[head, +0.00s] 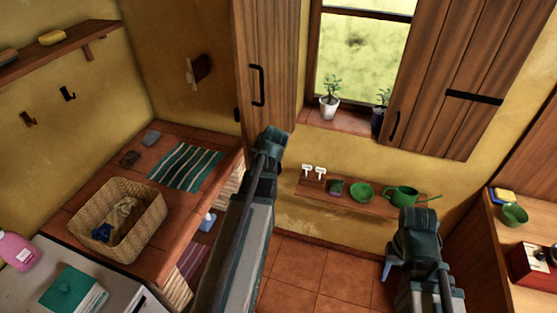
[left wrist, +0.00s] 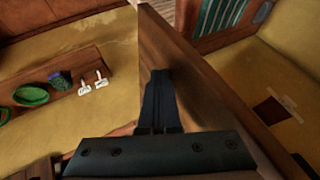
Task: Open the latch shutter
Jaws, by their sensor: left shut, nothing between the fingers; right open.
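The wooden shutter has two leaves beside the window (head: 362,58). The left leaf (head: 275,50) has a black handle (head: 257,86) and stands swung away from the glass. The right leaf (head: 440,65) has a black handle (head: 394,126) and a dark bar (head: 474,97), and also stands clear of most of the opening. My left gripper (head: 272,137) is at the lower end of the left leaf. In the left wrist view its shut, empty fingers (left wrist: 160,76) lie over a wooden panel (left wrist: 205,85); contact is unclear. My right gripper (head: 420,222) is open, low and apart from the right leaf.
Two potted plants (head: 330,98) (head: 381,108) stand on the window sill. A low shelf (head: 340,204) holds a green dish and watering can (head: 403,196). A counter with a wicker basket (head: 120,218) is at left, another counter (head: 510,245) at right. Tiled floor (head: 318,270) lies between.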

